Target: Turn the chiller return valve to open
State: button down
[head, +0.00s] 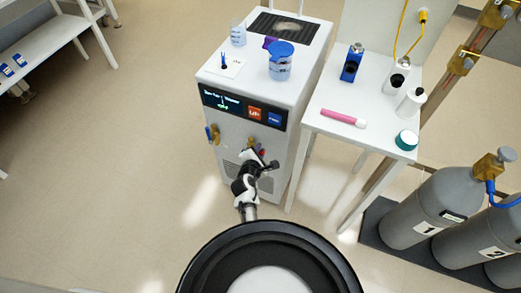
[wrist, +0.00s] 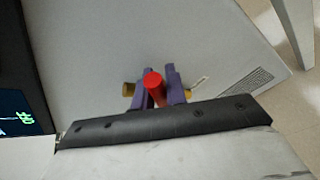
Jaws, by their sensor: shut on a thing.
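The chiller (head: 229,148) is a white box with a lit display and orange and blue buttons on its front. A blue-handled brass valve (head: 214,134) is at the left of its front. A red-handled brass valve is lower and to the right; its red handle (head: 262,153) shows just beyond my gripper (head: 258,164). In the wrist view the purple fingers of my gripper (wrist: 160,86) are shut on the red handle (wrist: 154,84), one on each side. Brass ends (wrist: 128,90) stick out beside the fingers. I cannot read a valve label or tell how far the handle is turned.
A blue-lidded jar (head: 280,64) and a beaker (head: 238,36) stand on the chiller. A white table (head: 325,102) on the right holds bottles and a pink tube (head: 343,118). Grey gas cylinders (head: 425,212) stand at the lower right. Floor (head: 120,150) to the left is clear.

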jog(key=shift+a+r, duration=0.1)
dwell(0.4)
jog(key=c, duration=1.4)
grip_release()
jog(key=shift+c, duration=0.2)
